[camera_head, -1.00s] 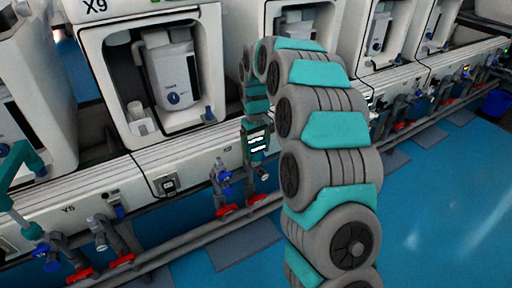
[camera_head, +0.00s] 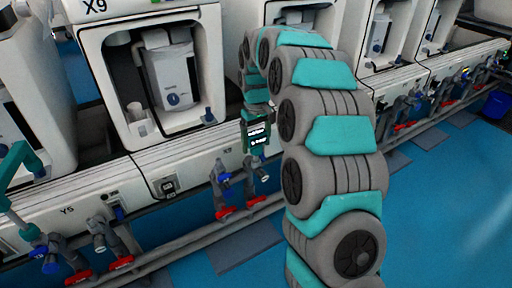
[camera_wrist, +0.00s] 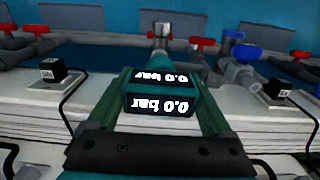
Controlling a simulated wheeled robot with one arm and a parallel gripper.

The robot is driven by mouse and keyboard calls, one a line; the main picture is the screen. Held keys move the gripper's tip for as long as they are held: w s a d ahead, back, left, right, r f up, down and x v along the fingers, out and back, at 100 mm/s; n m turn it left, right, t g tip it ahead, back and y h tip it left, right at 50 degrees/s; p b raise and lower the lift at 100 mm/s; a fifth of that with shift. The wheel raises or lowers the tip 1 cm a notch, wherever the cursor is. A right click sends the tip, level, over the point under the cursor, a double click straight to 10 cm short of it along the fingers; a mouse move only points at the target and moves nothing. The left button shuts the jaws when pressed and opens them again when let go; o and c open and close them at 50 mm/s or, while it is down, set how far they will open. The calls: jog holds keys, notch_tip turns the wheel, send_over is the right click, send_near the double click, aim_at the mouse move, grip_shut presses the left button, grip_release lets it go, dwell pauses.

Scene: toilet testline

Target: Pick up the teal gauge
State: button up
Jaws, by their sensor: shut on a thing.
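The teal gauge (camera_wrist: 160,103) sits between my gripper's two fingers in the wrist view. Its dark display reads "0.0 bar", upside down, on two faces. My gripper (camera_wrist: 160,76) is shut on it, with a teal finger along each side. In the head view the gauge (camera_head: 258,140) hangs at the end of my arm, in front of the white bench front and above the pipe valves. Whether its lower end touches a pipe fitting is hidden from both views.
Valves with red handles (camera_head: 227,212) and blue handles (camera_wrist: 247,52) line the pipe below the bench. A white station marked X9 (camera_head: 98,30) holds a grey canister (camera_head: 173,75). A black box with a cable (camera_wrist: 53,68) sits on the white ledge. Blue floor (camera_head: 445,210) is open at right.

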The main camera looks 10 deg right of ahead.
jog(key=s+d+r+b, duration=0.1)
jog(key=s+d+b, duration=0.1)
jog(key=s, duration=1.3)
jog(key=shift+s+d+r+p, duration=0.15)
jog(key=shift+r+p, duration=0.35)
jog(key=shift+r, duration=0.85)
jog(key=shift+s+d+r+p, duration=0.1)
jog(key=shift+r+p, duration=0.35)
jog(key=shift+r, duration=0.9)
